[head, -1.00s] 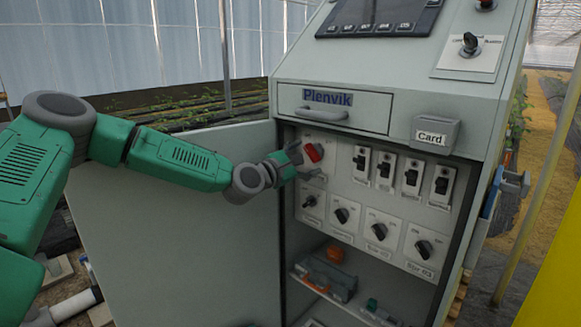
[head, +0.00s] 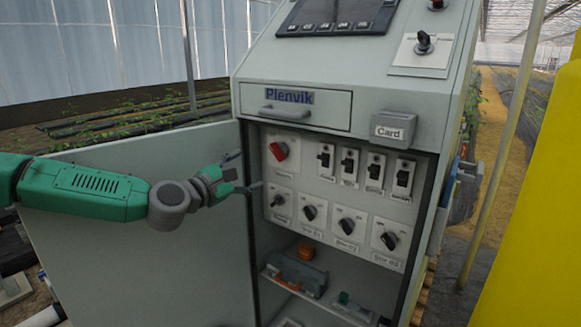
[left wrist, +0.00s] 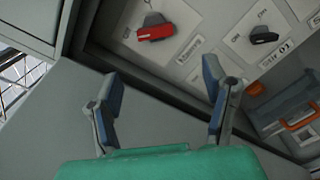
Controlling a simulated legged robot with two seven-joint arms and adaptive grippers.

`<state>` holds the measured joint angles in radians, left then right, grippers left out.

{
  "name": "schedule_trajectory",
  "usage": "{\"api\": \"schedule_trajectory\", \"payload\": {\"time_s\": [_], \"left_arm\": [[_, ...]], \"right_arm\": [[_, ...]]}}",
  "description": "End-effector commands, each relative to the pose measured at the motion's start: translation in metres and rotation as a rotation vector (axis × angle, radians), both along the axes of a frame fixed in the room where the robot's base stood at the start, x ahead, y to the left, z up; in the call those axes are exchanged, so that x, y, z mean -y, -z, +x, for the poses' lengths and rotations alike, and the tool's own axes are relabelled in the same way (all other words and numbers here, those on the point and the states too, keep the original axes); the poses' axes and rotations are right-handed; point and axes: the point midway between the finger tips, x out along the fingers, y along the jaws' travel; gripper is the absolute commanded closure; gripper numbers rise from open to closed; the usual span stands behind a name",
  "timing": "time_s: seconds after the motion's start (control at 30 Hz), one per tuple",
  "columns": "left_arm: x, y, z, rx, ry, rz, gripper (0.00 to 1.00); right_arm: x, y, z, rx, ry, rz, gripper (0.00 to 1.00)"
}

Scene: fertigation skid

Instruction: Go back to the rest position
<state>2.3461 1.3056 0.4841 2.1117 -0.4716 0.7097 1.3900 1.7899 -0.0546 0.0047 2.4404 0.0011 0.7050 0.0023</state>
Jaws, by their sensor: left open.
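My left gripper (head: 247,172) is open and empty in front of the left edge of the cabinet opening, left of the red rotary switch (head: 279,151). In the left wrist view its two spread fingers (left wrist: 160,85) have nothing between them. The red switch also shows there (left wrist: 156,32), beyond the fingers and apart from them. My left arm reaches in from the left, across the open cabinet door (head: 110,240). My right gripper is not in view.
The grey cabinet (head: 290,62) holds several black switches and knobs, with a shelf of parts (head: 297,275) below. A card box (head: 394,127) juts from its front. A large yellow surface (head: 530,220) stands at the right.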

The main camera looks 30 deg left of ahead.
Motion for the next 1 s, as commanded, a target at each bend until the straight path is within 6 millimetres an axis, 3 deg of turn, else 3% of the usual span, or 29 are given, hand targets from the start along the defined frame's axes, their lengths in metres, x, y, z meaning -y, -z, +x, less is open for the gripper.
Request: {"api": "schedule_trajectory", "payload": {"time_s": [0.17,0.3,0.43,0.53,0.67,0.73,0.9,1.0], "left_arm": [[0.001,0.001,0.000,-0.001,0.001,0.002,0.32],[0.020,0.016,-0.001,-0.044,0.040,0.066,0.32],[0.067,0.062,-0.010,-0.154,0.146,0.246,0.32],[0.113,0.116,-0.032,-0.268,0.283,0.456,0.32],[0.160,0.189,-0.082,-0.406,0.496,0.745,0.32],[0.178,0.227,-0.117,-0.471,0.628,0.902,0.32],[0.195,0.300,-0.214,-0.579,0.985,1.272,0.32],[0.191,0.328,-0.270,-0.606,1.209,1.470,0.32]], "right_arm": [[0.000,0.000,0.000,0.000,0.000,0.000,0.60],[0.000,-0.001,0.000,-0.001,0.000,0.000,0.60],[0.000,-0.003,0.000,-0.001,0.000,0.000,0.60],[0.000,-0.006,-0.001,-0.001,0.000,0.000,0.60],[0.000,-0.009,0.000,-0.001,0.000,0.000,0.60],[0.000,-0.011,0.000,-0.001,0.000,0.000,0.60],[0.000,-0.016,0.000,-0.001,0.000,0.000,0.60],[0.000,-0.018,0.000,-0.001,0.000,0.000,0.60]]}}
